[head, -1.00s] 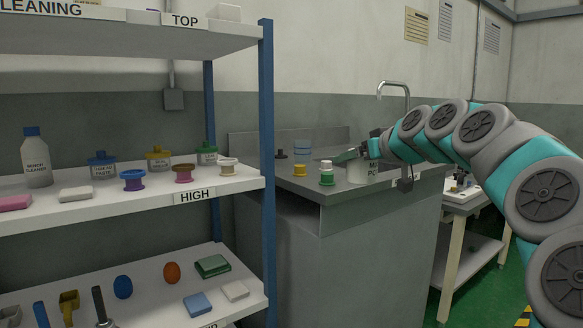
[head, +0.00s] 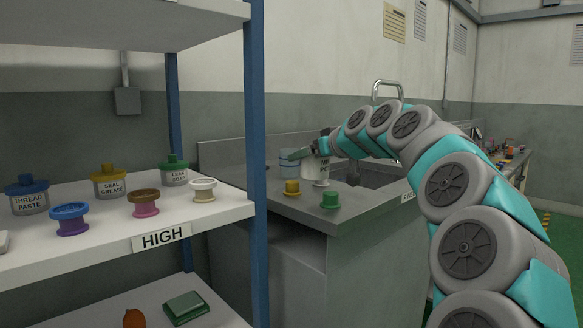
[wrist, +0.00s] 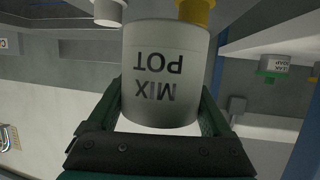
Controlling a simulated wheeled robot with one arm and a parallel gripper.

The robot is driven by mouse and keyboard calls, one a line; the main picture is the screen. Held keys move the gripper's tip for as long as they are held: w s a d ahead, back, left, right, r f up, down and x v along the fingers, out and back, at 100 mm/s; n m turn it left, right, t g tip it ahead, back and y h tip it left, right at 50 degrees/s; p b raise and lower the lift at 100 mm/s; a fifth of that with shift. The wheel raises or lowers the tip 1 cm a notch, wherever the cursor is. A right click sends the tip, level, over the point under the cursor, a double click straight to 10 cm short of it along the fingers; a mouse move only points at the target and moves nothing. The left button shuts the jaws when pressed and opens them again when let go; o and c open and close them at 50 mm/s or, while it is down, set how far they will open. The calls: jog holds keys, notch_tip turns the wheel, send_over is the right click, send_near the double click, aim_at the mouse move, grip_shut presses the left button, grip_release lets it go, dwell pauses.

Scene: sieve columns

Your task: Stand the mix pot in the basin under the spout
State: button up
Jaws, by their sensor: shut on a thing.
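The mix pot (head: 316,172) is a white-grey cylinder with dark lettering, in front of the far side of the counter in the head view. In the wrist view the pot (wrist: 165,75) fills the middle, its label upside down to that camera. My gripper (wrist: 165,105) has a dark green finger on each side of the pot and is shut on it; the gripper (head: 312,152) is partly hidden in the head view. The basin (head: 385,178) is a dark sunken opening in the counter, right of the pot and partly behind my arm. The curved metal spout (head: 388,84) rises behind it.
The shelf unit's blue post (head: 256,160) and HIGH shelf (head: 110,215), with jars and spools, stand close at left.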

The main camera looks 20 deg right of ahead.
jog(key=p, duration=0.2)
send_near(290, 166)
jog(key=w, duration=0.2)
jog(key=w+r, duration=0.1)
jog(key=w, duration=0.1)
jog(key=w+a, duration=0.1)
jog(key=w, duration=0.1)
jog(key=shift+w+r, duration=0.15)
jog(key=shift+r, duration=0.05)
jog(key=shift+f, duration=1.75)
jog(key=shift+b, duration=0.35)
jog(key=shift+f, duration=0.2)
jog(key=o, duration=1.3)
jog(key=shift+r, duration=0.1)
